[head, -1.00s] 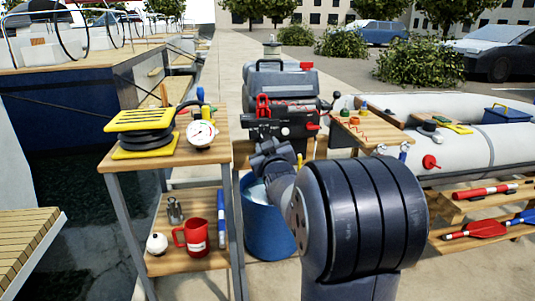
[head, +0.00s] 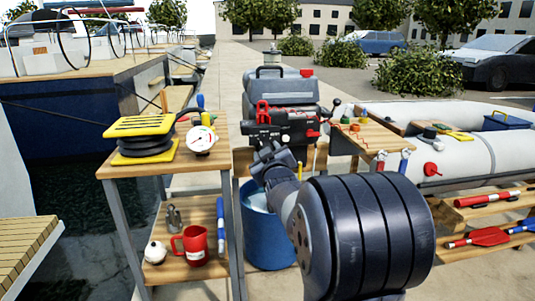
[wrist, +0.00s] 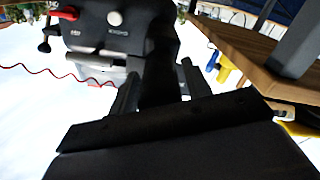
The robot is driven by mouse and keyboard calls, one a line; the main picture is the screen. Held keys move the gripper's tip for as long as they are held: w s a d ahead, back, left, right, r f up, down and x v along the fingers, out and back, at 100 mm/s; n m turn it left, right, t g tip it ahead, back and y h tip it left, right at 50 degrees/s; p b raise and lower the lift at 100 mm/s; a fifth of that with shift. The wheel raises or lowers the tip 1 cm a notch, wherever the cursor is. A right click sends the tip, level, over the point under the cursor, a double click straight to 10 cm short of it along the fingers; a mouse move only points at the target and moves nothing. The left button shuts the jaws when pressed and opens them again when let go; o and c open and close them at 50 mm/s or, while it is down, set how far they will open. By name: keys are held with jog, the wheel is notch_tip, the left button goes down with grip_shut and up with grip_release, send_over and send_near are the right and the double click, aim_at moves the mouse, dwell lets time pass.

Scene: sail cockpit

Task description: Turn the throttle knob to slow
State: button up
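The grey outboard motor (head: 283,94) stands ahead of me, with a dark control panel (head: 283,128) on its near side. The panel carries a red lever, a red part at its right end and small white details. In the wrist view, the panel (wrist: 100,40) shows at the upper left with a red knob (wrist: 67,13) and a white round knob (wrist: 115,18). I cannot read which one is the throttle knob. My gripper (head: 270,158) is just below the panel, apart from the knobs.
A blue bucket (head: 267,235) is below my gripper. A wooden bench and a grey inflatable boat (head: 470,152) are at right.

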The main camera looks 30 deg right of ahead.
jog(key=shift+o, duration=0.9)
jog(key=p+v, duration=0.2)
jog(key=v, duration=0.8)
jog(key=shift+s, duration=0.4)
jog(key=shift+a, duration=0.1)
jog(key=b+x, duration=0.2)
jog(key=x, duration=0.9)
jog(key=shift+s, duration=0.1)
jog(key=shift+a, duration=0.1)
